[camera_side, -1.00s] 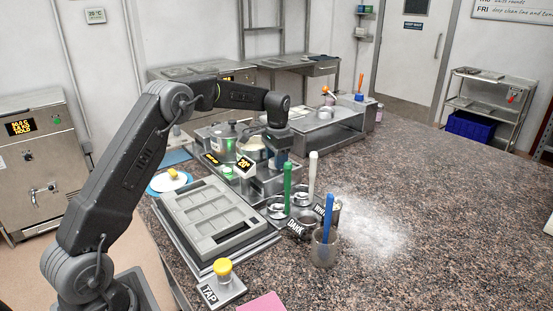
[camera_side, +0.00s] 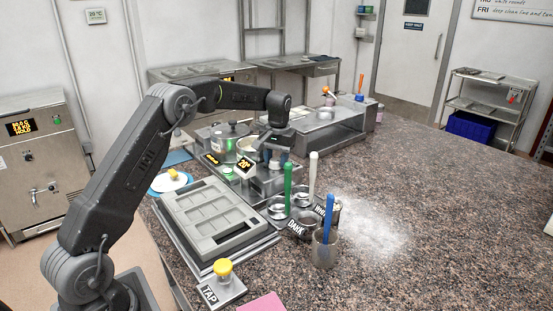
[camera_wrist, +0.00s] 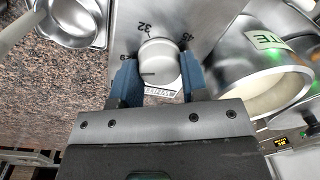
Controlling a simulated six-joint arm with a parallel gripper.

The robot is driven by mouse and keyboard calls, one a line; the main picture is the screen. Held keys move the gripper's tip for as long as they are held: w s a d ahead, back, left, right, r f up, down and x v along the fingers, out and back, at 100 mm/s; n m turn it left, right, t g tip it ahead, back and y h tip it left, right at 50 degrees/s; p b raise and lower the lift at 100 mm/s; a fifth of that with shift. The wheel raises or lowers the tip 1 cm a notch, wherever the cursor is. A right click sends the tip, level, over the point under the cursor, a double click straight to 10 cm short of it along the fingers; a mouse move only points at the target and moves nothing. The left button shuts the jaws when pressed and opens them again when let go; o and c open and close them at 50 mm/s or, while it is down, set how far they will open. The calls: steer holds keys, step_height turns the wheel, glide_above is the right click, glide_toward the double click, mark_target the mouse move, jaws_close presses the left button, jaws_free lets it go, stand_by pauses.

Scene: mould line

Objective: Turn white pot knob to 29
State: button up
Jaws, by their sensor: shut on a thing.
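The knob (camera_wrist: 158,58) is a pale round dial in the wrist view, with a dark pointer line on its near side. Marks reading 32 and 45 show on the metal plate around it. My gripper (camera_wrist: 158,78) is shut on the knob, one blue finger on each side. The white pot (camera_wrist: 288,88), tagged with letters ending in "TE", holds creamy liquid at the right. In the side view my gripper (camera_side: 274,158) reaches down beside the pots and largely hides the knob. A small display (camera_side: 244,166) there appears to read 20.
A grey mould (camera_side: 212,215) lies in front of the pots. The right counter is mostly clear, with scattered white powder.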

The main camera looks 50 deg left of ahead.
mark_target(278, 160)
steer(key=shift+r, duration=0.1)
stand_by(0.3)
steer(key=o, duration=0.9)
steer(key=shift+o, duration=0.2)
step_height(278, 160, up, 14)
steer(key=shift+w+d, duration=0.15)
steer(key=shift+d, duration=0.15)
